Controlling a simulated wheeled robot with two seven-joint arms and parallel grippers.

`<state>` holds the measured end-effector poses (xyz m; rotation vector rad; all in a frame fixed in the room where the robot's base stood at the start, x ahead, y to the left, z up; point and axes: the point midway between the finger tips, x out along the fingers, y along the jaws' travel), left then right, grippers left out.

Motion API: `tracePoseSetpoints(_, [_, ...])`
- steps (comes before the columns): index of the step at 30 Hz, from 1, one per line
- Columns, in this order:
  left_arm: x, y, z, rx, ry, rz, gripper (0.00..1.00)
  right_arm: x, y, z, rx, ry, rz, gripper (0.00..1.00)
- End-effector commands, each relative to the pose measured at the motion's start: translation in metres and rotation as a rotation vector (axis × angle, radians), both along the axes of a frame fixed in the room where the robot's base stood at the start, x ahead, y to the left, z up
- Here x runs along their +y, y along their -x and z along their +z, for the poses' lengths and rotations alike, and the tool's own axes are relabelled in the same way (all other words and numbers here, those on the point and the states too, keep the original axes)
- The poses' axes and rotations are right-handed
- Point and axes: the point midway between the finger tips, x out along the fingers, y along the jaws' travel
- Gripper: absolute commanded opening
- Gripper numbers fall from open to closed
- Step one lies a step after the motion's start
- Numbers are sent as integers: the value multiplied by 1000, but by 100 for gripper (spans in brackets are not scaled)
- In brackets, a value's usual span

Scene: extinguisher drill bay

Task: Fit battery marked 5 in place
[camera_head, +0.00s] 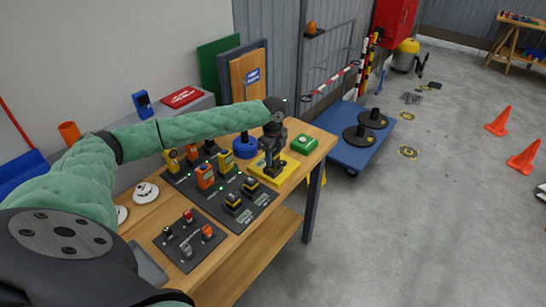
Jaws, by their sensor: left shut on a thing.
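My left gripper (273,168) points down over a yellow tray (289,168) near the table's right end. It is shut on a small dark thing, apparently a battery, mostly hidden by the fingers. I cannot read its number or tell whether it touches the tray. My right gripper is not in view.
A green box (303,144) stands right of the tray, and a blue round thing (245,146) behind it. A smaller dark panel (189,240) with small parts lies at the front. Bare wooden table (258,222) shows along the front edge. A blue cart (352,150) stands beyond.

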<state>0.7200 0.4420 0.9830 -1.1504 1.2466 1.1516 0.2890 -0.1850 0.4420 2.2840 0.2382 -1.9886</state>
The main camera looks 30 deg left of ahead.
Motion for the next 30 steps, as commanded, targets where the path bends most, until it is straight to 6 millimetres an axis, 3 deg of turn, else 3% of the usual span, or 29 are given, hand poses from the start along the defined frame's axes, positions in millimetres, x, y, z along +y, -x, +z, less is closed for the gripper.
tracePoseSetpoints(15, [0,0,23,-1,0,0,1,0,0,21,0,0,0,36])
tracePoseSetpoints(30, [0,0,23,-1,0,0,1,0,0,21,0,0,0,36])
